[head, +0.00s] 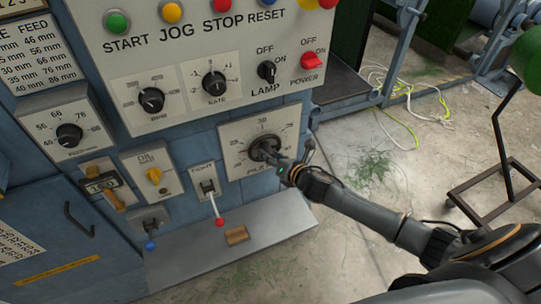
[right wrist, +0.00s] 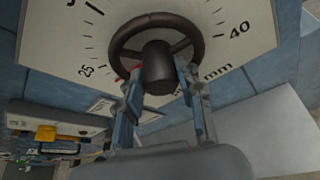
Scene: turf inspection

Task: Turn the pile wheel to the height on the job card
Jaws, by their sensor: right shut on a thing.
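The pile wheel (head: 264,148) is a dark round handwheel on a pale dial plate (head: 237,132), low on the blue machine. In the right wrist view, the wheel (right wrist: 158,20) has spokes and a thick centre hub (right wrist: 158,68). The dial there shows 25 at left and 40 at right, with a red mark by the rim near the 25 side. My right gripper (head: 280,161) is at the wheel; its fingers (right wrist: 160,82) are shut on it, one on each side of the hub. My arm's end partly hides the dial's lower side. My left gripper is out of view.
A plate listing mm values (head: 40,50) is at upper left; I cannot tell whether it is the job card. A red-tipped lever (head: 219,222) hangs left of the wheel. A pale ledge (head: 190,262) lies below. Open floor is at right, with cables (head: 405,90).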

